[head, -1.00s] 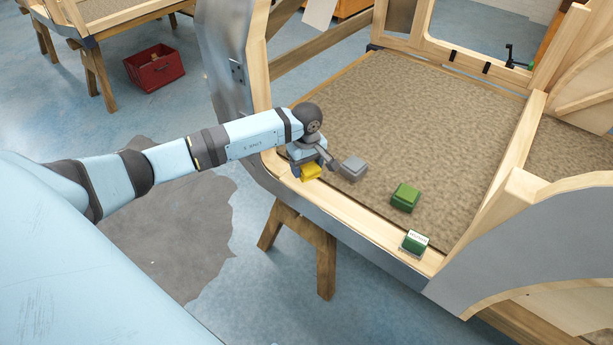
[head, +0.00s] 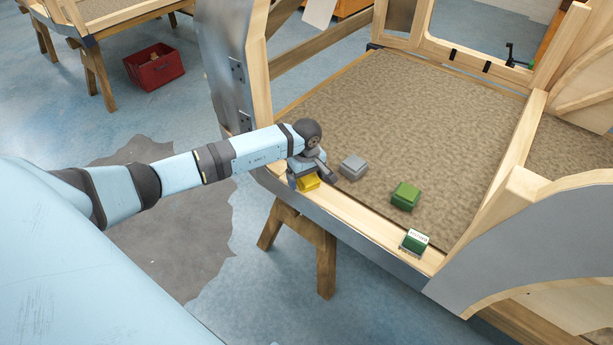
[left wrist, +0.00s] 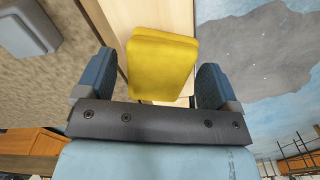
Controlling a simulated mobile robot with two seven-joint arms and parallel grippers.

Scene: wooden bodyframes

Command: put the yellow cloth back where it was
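The yellow cloth (head: 308,183), a folded block, is at the wooden front sill (head: 372,220) of the bodyframe, near its left corner. It also shows in the left wrist view (left wrist: 160,65), between the two blue fingers. My left gripper (head: 304,180) is over the cloth, pointing down. In the left wrist view its fingers (left wrist: 155,72) are spread wide, with a gap on the cloth's left side; the right finger is close to or touching it. Pale wood shows behind the cloth. The cloth's underside is hidden. My right gripper is not in view.
A grey block (head: 353,168) and a green block (head: 405,196) lie on the brown floor panel (head: 420,120). A green and white box (head: 414,242) stands on the sill to the right. A red crate (head: 154,68) is on the workshop floor. Much of the panel is clear.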

